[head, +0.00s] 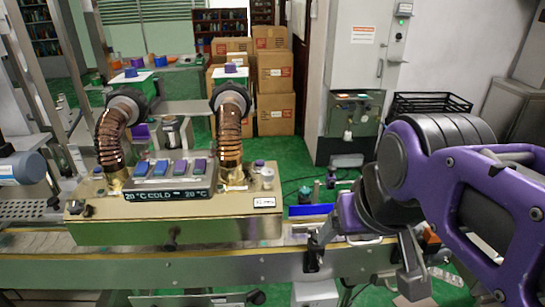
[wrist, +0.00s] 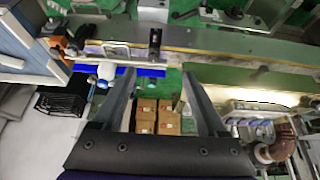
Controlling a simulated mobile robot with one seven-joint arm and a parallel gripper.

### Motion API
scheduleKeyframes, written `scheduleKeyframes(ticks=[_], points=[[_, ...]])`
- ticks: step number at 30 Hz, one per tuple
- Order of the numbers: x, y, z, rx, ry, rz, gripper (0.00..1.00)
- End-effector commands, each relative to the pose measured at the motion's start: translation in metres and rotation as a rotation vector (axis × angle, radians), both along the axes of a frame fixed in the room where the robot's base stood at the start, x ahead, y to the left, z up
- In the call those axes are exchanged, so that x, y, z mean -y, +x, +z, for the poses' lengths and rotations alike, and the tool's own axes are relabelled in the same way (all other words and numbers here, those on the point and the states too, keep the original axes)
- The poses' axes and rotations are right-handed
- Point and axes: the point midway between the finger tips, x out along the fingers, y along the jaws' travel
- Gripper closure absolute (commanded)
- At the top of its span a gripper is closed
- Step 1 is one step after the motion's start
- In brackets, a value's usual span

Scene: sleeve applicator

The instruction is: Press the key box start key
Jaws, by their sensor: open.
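The key box, a grey sloped panel (head: 171,180) with a row of blue and purple keys (head: 180,168), sits on top of a brass-coloured box (head: 190,231). Its display (head: 168,195) reads "20°C COLD 20°C". I cannot tell which key is the start key. My gripper (head: 362,270) is to the right of the brass box, apart from the keys, over the rail. In the wrist view my gripper (wrist: 157,76) has its two fingers spread wide with nothing between them.
Two ribbed copper hoses (head: 112,135) (head: 229,130) rise behind the panel's left and right ends. A metal rail (head: 200,268) runs along the front. Cardboard boxes (head: 275,85) stand at the back. A black crate (head: 428,103) is at the back right.

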Motion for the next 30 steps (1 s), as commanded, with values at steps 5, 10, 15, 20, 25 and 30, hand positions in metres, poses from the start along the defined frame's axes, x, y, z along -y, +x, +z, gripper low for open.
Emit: scheduleKeyframes(ticks=[5,10,15,20,25,30], points=[[0.0,0.0,0.0,0.0,0.0,0.0,0.57],[0.0,0.0,0.0,0.0,0.0,0.0,0.88],[0.0,0.0,0.0,0.0,0.0,0.0,1.0],[0.0,0.0,0.0,0.0,0.0,0.0,1.0],[0.0,0.0,0.0,0.0,0.0,0.0,1.0],[0.0,0.0,0.0,0.0,0.0,0.0,1.0]])
